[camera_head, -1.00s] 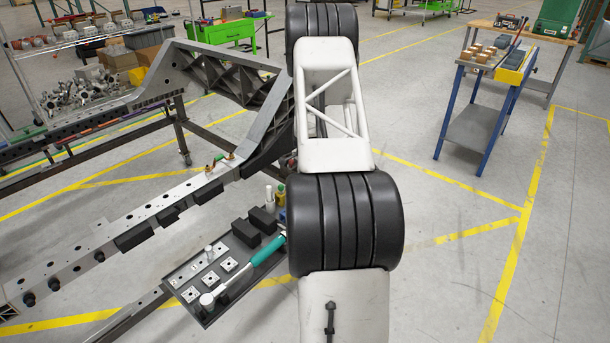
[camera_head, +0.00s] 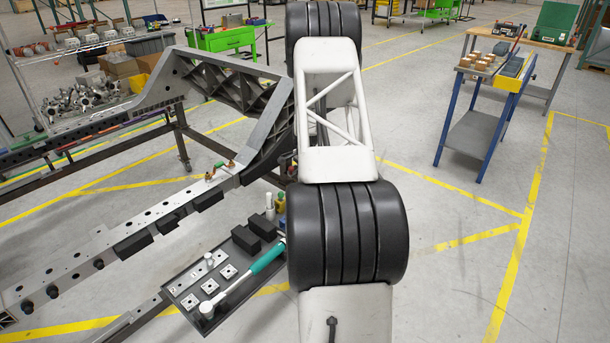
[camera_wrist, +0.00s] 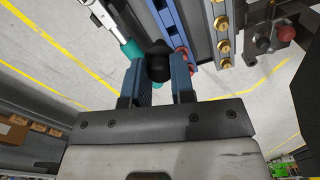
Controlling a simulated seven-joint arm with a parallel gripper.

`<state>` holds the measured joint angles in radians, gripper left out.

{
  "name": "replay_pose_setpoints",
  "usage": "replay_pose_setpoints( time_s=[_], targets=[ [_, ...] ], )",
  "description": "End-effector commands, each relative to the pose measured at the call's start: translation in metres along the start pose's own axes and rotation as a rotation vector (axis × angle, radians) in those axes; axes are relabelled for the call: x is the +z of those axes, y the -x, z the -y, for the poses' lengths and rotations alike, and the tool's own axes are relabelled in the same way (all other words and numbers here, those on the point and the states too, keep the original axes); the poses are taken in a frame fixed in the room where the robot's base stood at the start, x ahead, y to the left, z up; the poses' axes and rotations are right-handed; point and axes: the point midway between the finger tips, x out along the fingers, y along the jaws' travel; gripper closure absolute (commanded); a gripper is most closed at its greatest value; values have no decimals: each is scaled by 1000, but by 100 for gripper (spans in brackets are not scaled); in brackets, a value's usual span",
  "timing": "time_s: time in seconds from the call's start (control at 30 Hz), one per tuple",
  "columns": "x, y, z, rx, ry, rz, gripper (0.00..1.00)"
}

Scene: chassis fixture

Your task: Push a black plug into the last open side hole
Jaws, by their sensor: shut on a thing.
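My gripper (camera_wrist: 158,82) shows in the wrist view with its two blue fingers shut on a black plug (camera_wrist: 157,60). The plug's rounded body sticks out past the fingertips, in front of a blue strip with holes. I cannot tell whether the plug touches anything. In the head view my arm hides the gripper and this plug. The grey chassis rail (camera_head: 130,226) runs along the left, with several dark round plugs (camera_head: 52,291) on its near side face. I cannot make out which side hole is open.
Brass fittings (camera_wrist: 222,28) stand close right of the gripper in the wrist view. A blue-legged cart (camera_head: 472,135) stands right, with clear floor before it.

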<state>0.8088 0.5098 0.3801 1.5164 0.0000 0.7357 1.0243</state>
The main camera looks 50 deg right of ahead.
Motion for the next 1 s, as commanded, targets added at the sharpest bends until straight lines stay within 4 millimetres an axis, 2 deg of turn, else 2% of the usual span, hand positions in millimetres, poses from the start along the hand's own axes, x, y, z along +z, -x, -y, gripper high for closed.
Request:
replay_pose_setpoints(
  time_s=[0.73, 0.87, 1.0],
  targets=[
    [2, 1, 1, 0, 6, 0, 100],
    [12, 0, 5, 0, 28, 0, 100],
    [33, 0, 13, 1, 81, 1, 100]
  ],
)
